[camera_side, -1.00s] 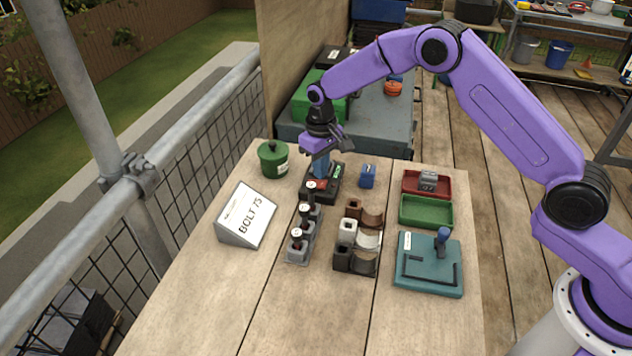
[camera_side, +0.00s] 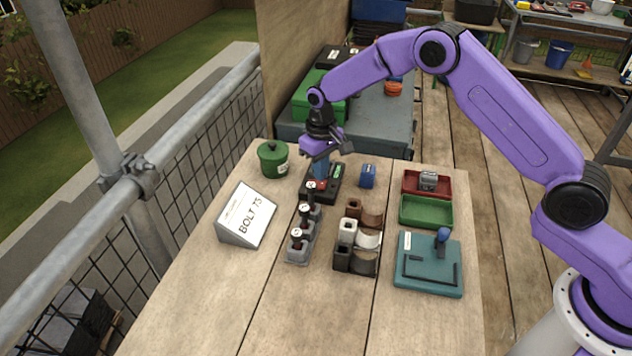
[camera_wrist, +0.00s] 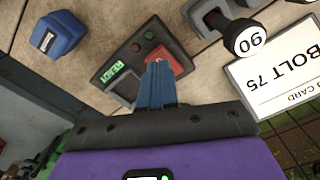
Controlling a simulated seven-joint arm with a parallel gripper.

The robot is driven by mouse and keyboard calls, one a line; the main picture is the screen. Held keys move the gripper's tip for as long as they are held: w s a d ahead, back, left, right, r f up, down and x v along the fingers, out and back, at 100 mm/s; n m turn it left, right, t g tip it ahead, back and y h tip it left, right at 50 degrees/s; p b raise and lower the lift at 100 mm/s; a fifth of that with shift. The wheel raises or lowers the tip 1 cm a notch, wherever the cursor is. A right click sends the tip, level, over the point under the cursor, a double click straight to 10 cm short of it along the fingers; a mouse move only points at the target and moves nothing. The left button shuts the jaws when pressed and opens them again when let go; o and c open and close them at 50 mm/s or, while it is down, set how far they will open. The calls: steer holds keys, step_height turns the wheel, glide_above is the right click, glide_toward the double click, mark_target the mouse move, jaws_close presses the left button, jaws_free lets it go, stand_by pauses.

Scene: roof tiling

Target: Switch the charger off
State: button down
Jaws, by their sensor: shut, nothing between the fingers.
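The charger (camera_wrist: 128,68) is a dark box with a lit green READY display (camera_wrist: 111,73), two small round lights or buttons and a red switch (camera_wrist: 176,58). In the side view the charger (camera_side: 333,190) stands at the back of the bench. My gripper (camera_wrist: 158,68) is shut and empty, its blue fingers pointing down at the red switch and covering part of it in the wrist view. In the side view my gripper (camera_side: 320,176) is right over the charger. Whether the tips touch the switch cannot be told.
A blue block (camera_side: 367,176) stands right of the charger. A row of black-knobbed holders (camera_side: 300,240) is in front, with the BOLT 75 card (camera_side: 246,214) to its left. A green pot (camera_side: 273,160) stands behind left. Red and green trays (camera_side: 426,211) are at right.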

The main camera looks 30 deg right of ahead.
steer(key=shift+f, duration=1.05)
stand_by(0.5)
steer(key=shift+r, duration=3.55)
